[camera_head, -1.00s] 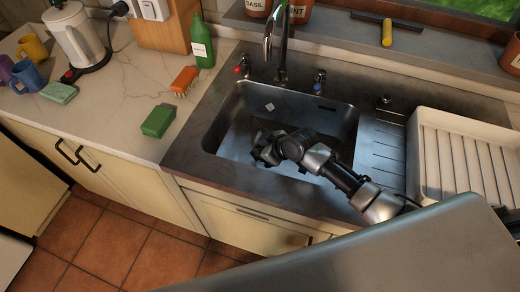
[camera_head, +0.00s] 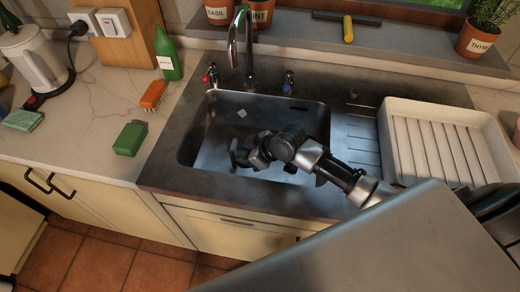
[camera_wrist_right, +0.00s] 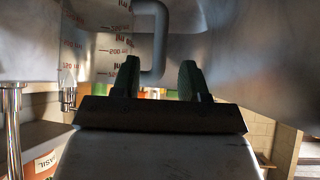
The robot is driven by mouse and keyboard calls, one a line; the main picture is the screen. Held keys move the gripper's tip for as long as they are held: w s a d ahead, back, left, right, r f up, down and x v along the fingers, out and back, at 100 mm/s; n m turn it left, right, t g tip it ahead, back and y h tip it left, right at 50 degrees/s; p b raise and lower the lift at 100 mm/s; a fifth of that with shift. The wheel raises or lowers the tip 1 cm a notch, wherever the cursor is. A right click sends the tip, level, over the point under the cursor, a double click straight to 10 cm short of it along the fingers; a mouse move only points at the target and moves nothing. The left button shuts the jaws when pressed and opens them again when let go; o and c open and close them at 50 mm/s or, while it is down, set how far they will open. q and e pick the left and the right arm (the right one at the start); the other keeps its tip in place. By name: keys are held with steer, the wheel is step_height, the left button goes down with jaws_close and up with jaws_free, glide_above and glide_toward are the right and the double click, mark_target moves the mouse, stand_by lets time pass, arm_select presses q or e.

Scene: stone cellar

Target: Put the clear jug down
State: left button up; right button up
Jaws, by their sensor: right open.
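The clear jug (camera_wrist_right: 108,42) shows close up in the right wrist view, with red volume marks printed on its wall. Its grey curved handle (camera_wrist_right: 161,42) is just beyond and between my right fingertips. In the head view I cannot make out the jug clearly. My right gripper (camera_head: 237,153) is low over the sink basin (camera_head: 215,122), reaching in from the right. In the wrist view its two dark green fingers (camera_wrist_right: 158,80) stand apart with a gap between them, so it is open. I cannot tell whether they touch the handle. My left gripper is not in view.
The tap (camera_head: 241,45) rises behind the basin. A white dish rack (camera_head: 392,110) stands on the drainer at right. A green sponge (camera_head: 130,138), an orange brush (camera_head: 153,95) and a green bottle (camera_head: 168,58) are on the left counter, with bare counter around them.

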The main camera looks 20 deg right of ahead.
steer(key=v, duration=0.7)
steer(key=shift+s+r, duration=0.2)
steer(key=shift+d+r, duration=0.1)
steer(key=shift+d, duration=0.05)
